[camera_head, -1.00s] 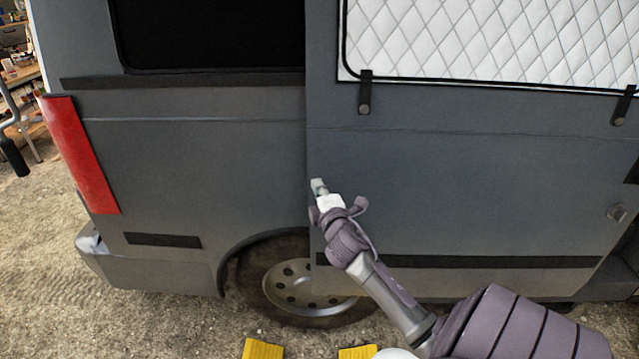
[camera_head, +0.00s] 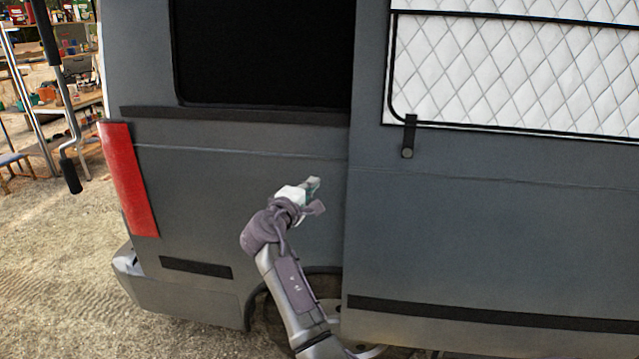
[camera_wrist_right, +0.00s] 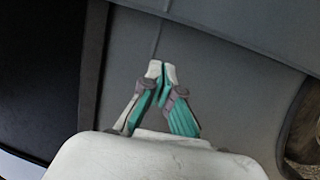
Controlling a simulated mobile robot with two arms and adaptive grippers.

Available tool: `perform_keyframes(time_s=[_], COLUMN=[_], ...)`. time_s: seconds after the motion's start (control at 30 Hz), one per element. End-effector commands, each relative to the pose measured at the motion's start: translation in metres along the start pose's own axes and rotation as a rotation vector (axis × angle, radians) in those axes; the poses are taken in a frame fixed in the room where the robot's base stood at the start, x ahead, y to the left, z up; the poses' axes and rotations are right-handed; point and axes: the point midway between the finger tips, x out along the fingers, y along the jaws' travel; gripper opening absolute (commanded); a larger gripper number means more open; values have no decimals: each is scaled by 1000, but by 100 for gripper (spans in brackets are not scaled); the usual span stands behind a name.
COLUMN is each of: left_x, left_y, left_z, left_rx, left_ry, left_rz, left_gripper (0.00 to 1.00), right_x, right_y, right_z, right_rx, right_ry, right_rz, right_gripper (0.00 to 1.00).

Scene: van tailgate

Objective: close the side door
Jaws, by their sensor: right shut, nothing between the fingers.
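The side door (camera_head: 480,230) is a large grey panel on the right of the head view, with a white quilted cover over its window. Its left edge stands proud of the van's rear side panel (camera_head: 240,165). My right gripper (camera_head: 314,184) is in front of the rear panel, just left of the door's edge. Its fingers (camera_wrist_right: 162,72) are shut with nothing between them, and whether they touch the van I cannot tell. In the wrist view the grey bodywork fills the area ahead of the fingers. My left gripper is out of view.
The red tail light (camera_head: 130,180) and rear bumper (camera_head: 180,290) are at the van's left end. A wheel sits below my right arm. Sandy open ground (camera_head: 60,245) lies at left, with a cluttered workbench (camera_head: 75,100) behind.

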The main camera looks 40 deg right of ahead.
Motion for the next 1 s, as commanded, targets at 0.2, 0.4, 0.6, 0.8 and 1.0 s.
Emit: perform_keyframes(time_s=[0.2, 0.4, 0.6, 0.8, 1.0], left_x=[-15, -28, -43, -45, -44], left_y=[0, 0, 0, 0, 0], left_z=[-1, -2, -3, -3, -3], left_rx=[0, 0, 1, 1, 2], left_ry=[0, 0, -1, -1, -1], left_rz=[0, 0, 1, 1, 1], left_gripper=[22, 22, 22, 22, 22], right_x=[48, 84, 88, 90, 90], right_y=[4, 4, 2, 0, 0], right_z=[1, 6, 32, 39, 39], right_rx=[-3, -2, 0, 1, 1], right_ry=[-2, -1, 1, 2, 2], right_rz=[1, -1, -1, 0, 0], right_gripper=[0, 0, 0, 0, 0])
